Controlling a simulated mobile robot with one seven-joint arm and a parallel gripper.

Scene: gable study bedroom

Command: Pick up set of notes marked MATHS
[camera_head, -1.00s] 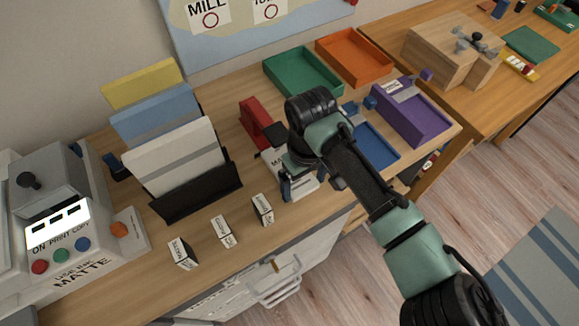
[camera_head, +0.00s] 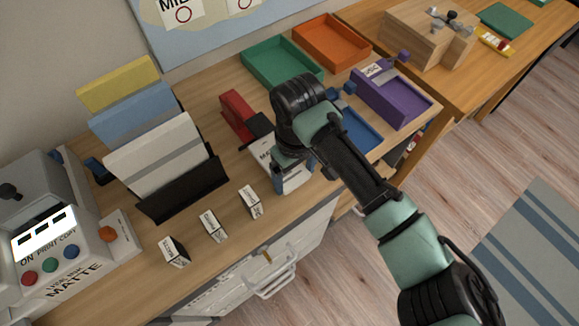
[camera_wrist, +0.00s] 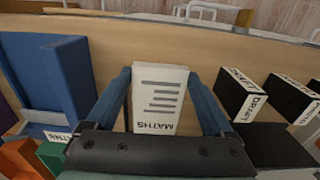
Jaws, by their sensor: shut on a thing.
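The MATHS notes are a white pad (camera_wrist: 158,95) with grey lines and the word MATHS along its near edge. In the wrist view the blue fingers of my gripper (camera_wrist: 165,98) stand on either side of it, shut on it. In the head view my gripper (camera_head: 292,170) points down over the front of the desk, below the black wrist. I cannot tell whether the pad touches the desk.
Small labelled blocks (camera_head: 212,226) stand left of my gripper near the desk's front edge. A black rack (camera_head: 185,190) holds folders behind them. A red tool (camera_head: 238,116) stands close behind; a blue tray (camera_head: 357,130) and a purple holder (camera_head: 395,97) are at right.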

